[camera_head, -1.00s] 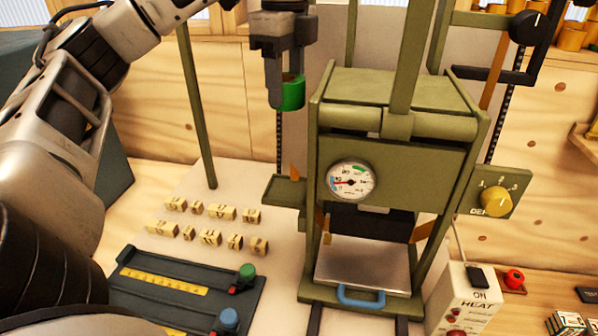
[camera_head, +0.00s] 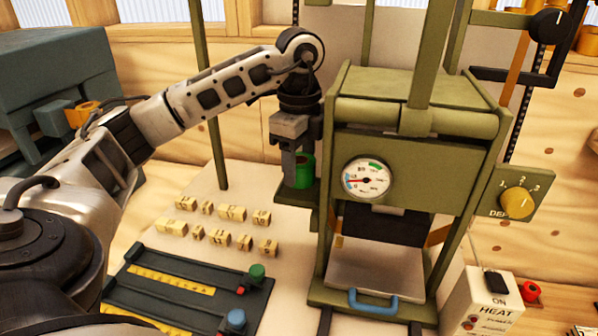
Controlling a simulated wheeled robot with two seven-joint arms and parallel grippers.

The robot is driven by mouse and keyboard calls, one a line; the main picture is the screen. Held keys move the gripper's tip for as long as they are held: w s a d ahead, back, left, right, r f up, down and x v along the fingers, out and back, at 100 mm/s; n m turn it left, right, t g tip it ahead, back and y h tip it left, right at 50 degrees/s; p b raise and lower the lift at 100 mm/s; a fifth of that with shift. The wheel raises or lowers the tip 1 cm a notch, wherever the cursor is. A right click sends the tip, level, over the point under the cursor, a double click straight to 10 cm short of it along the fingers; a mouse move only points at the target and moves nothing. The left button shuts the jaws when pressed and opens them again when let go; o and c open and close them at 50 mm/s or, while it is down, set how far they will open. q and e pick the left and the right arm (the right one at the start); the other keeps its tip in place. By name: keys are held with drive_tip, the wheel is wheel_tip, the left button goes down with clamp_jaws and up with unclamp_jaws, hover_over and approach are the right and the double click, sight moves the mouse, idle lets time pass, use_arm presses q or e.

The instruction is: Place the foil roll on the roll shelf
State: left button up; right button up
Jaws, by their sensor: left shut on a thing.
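The green foil roll (camera_head: 306,173) is upright between the fingers of my left gripper (camera_head: 297,170), which is shut on it. One finger hides the roll's left part. The roll shelf (camera_head: 291,196) is a small olive ledge on the left side of the press. The roll is over the shelf in the picture, with its lower edge close to the shelf surface. I cannot tell whether they touch. My right gripper is not in view.
The olive press (camera_head: 420,150) with a gauge (camera_head: 367,180) stands directly right of the gripper. Several letter blocks (camera_head: 232,213) lie on the pale board, left of the shelf. A dark composing tray (camera_head: 180,290) is in front. A green post (camera_head: 209,110) rises behind my arm.

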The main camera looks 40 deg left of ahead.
use_arm(q)
drive_tip(key=shift+a+f, duration=0.1)
drive_tip(key=shift+f, duration=0.75)
drive_tip(key=shift+f, duration=0.2)
drive_tip(key=o, duration=1)
